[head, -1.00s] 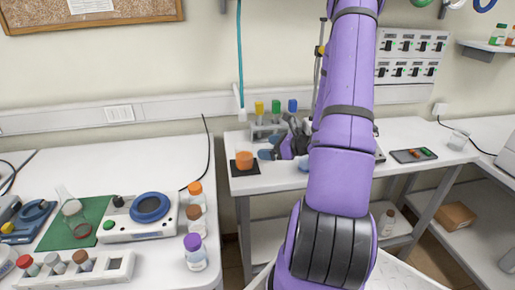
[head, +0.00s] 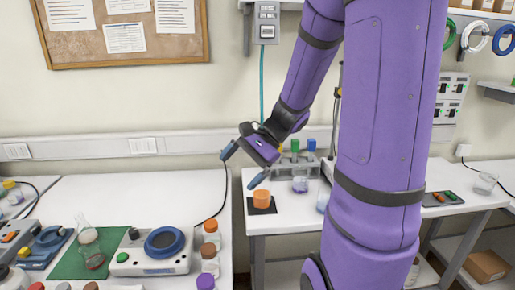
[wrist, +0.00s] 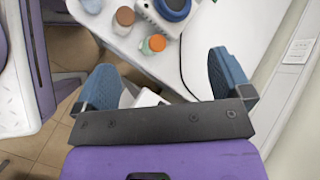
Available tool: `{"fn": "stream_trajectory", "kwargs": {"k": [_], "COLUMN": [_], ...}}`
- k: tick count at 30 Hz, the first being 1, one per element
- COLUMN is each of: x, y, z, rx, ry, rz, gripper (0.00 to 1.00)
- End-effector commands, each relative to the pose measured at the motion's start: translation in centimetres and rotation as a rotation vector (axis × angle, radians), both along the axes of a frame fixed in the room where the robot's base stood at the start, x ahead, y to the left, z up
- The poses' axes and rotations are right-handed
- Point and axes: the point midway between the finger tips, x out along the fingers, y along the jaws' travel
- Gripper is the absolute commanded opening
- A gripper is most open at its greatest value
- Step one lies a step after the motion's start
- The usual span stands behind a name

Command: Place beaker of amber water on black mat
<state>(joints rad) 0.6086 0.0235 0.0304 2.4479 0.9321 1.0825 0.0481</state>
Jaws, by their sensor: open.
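The beaker of amber water (head: 261,198) stands upright on the black mat (head: 269,211), at the left front of the right-hand white table. Only the mat's edges show around it. My gripper (head: 244,164) is open and empty, above and slightly left of the beaker and apart from it. Its blue fingers are spread. In the wrist view my gripper (wrist: 165,80) also shows open with nothing between its fingers; the beaker and mat are not seen there.
A beaker with purplish liquid (head: 300,185) stands right of the mat, near a rack with coloured caps (head: 297,162). Capped bottles (head: 210,236) stand at the left table's right edge, beside a white device with a blue ring (head: 160,250). A gap separates the tables.

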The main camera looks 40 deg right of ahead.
Motion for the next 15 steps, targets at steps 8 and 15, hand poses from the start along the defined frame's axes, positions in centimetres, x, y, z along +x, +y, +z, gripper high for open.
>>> {"fn": "stream_trajectory", "kwargs": {"k": [8,15], "x": [-4.7,-8.8], "y": [5.0,7.0], "z": [4.3,7.6], "rx": [-0.350,-0.657], "ry": [-0.137,-0.293], "rz": [0.388,0.675], "gripper": [0.97,0.97]}}
